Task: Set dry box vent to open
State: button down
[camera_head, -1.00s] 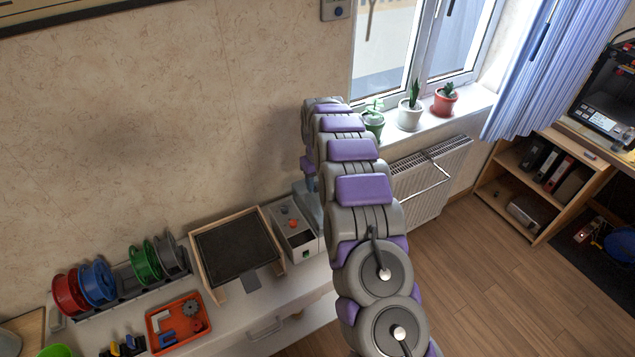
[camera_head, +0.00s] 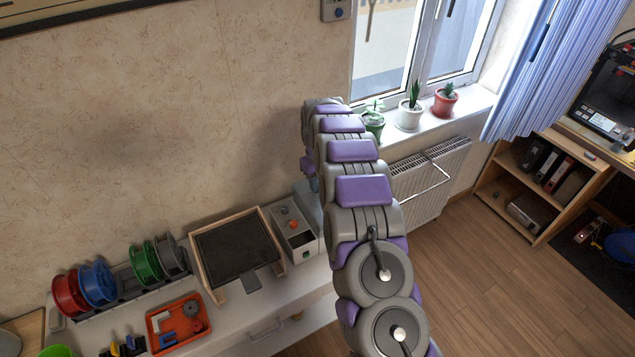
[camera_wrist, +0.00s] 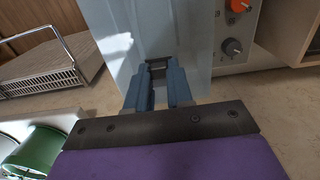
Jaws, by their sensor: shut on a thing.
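The dry box (camera_wrist: 190,35) is a pale blue-grey, smooth-faced box filling the upper middle of the wrist view. In the head view a strip of the dry box (camera_head: 309,207) shows beside my arm, which hides the rest. My gripper (camera_wrist: 158,72) has two blue fingers against the box face. They are shut on a small dark vent piece (camera_wrist: 157,63). The fingers cover its sides, so I cannot tell the vent's setting.
A grey control unit (camera_head: 295,240) with a red knob stands left of the dry box. A wood-framed dark tray (camera_head: 240,252) and an orange tray (camera_head: 178,325) are farther left. A radiator (camera_head: 430,190) and potted plants on the sill are right of my arm.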

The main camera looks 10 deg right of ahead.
jog(key=shift+s, duration=0.1)
jog(key=shift+s+d+r+p, duration=0.1)
jog(key=shift+s+d+p, duration=0.1)
jog(key=shift+s, duration=0.35)
jog(key=shift+s+d+p, duration=0.1)
jog(key=shift+s+d, duration=0.1)
jog(key=shift+s, duration=0.5)
jog(key=shift+f, duration=0.2)
jog(key=c, duration=1.1)
grip_release()
jog(key=shift+s+r, duration=0.15)
jog(key=shift+o, duration=0.5)
